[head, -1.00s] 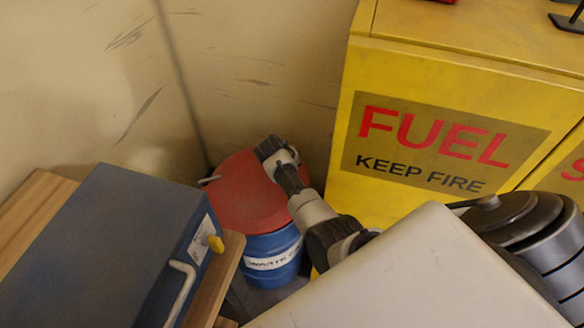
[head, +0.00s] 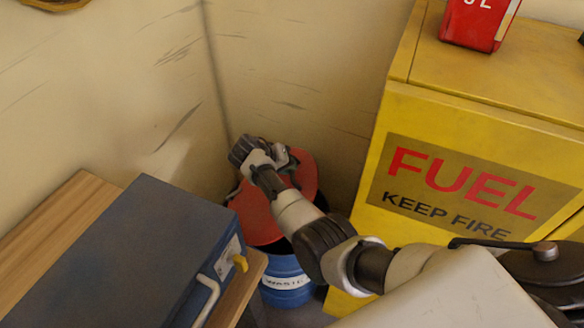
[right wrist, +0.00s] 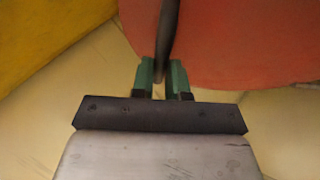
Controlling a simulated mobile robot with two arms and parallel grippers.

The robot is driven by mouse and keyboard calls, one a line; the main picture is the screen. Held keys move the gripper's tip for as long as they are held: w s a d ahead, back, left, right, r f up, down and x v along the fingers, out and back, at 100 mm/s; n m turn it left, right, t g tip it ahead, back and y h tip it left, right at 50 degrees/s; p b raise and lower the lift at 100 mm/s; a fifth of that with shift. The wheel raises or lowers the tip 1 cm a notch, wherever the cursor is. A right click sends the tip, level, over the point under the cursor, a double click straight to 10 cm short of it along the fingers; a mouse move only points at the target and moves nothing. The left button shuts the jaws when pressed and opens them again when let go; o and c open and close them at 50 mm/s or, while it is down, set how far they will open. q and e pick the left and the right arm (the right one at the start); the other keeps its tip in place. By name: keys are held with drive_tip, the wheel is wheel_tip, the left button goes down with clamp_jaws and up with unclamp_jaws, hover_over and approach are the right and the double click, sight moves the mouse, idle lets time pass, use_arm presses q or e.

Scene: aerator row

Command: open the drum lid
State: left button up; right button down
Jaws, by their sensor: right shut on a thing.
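The blue waste drum (head: 286,278) stands in the corner between the wall and the yellow cabinet, with a white label on its front. Its red lid (head: 256,216) is tilted up, with a dark gap between it and the drum rim at the right. My right gripper (head: 252,160) is at the lid, its fingertips hidden in the head view. In the right wrist view its green fingers (right wrist: 161,80) are shut on the dark lid handle (right wrist: 169,35), with the red lid (right wrist: 235,40) behind. My left gripper is not in view.
A yellow fuel cabinet (head: 440,110) stands close to the right of the drum, with a red can (head: 478,25) on top. A blue-grey box (head: 135,255) with a light handle sits on a wooden bench (head: 50,225) at the left. Scuffed walls close the corner behind.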

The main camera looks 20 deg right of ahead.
drive_tip(key=shift+a, duration=0.1)
drive_tip(key=c, duration=1.1)
unclamp_jaws()
drive_tip(key=shift+w+a+f, duration=0.1)
drive_tip(key=v, duration=1)
drive_tip(key=shift+a+r+b, duration=0.2)
drive_tip(key=shift+r+b, duration=0.1)
drive_tip(key=shift+r, duration=0.05)
